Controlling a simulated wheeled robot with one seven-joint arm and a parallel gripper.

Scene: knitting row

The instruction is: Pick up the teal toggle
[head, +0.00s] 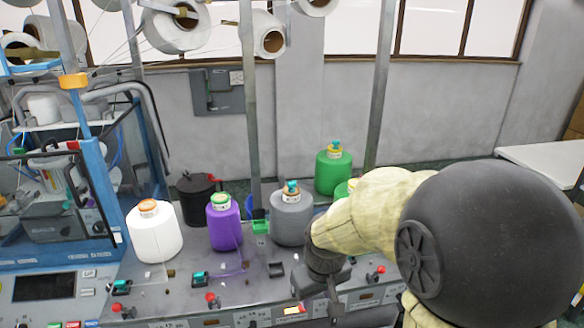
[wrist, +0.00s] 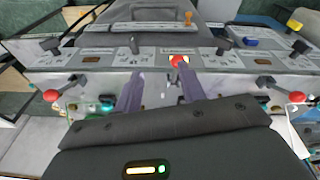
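Two teal toggles show in the head view on the grey machine panel, one at the left (head: 120,284) and one further right (head: 199,278), below the purple bottle. In the wrist view a teal piece (wrist: 107,103) lies by the left finger, partly hidden by the gripper body; I cannot tell which toggle it is. My gripper (wrist: 161,75) is open, its two purple-grey fingers apart over the panel, with nothing seen between them. In the head view my gripper (head: 318,290) is low over the panel's right part, to the right of both toggles.
Red-knobbed levers (head: 211,299) and a lit red-yellow switch (head: 292,310) stick up from the panel. A white bottle (head: 154,235), purple bottle (head: 224,225), grey bottle (head: 291,219) and green bottle (head: 332,173) stand behind. Upright poles (head: 249,100) rise behind the panel.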

